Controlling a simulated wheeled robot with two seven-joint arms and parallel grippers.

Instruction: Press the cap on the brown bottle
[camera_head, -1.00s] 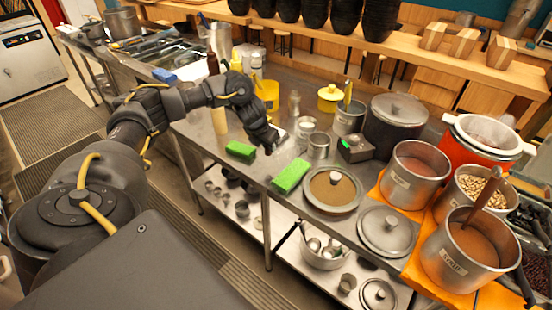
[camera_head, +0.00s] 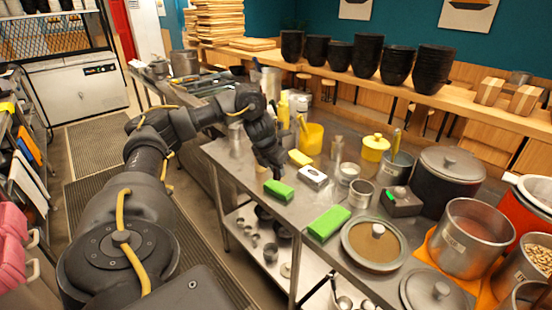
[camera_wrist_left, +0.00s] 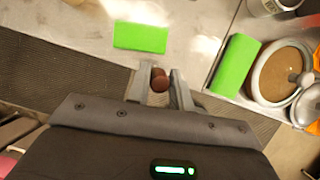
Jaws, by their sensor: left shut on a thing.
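My left gripper (camera_head: 276,174) hangs just above and behind the near edge of the steel table, close to a green block (camera_head: 278,190). In the left wrist view its two fingers (camera_wrist_left: 158,85) are shut on a small rounded brown thing (camera_wrist_left: 159,83), which looks like a cap. The green block (camera_wrist_left: 140,37) lies beyond the fingertips there. The held thing does not show clearly in the head view. I cannot make out the brown bottle for certain in the current views; my left arm covers part of the table. My right gripper is not in view.
A second green block (camera_head: 328,222) and a lidded round pot (camera_head: 374,262) stand to the right. A white-and-grey box (camera_head: 313,178), a yellow container (camera_head: 311,138) and a yellow bottle (camera_head: 283,110) stand behind. Metal pots crowd the right side.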

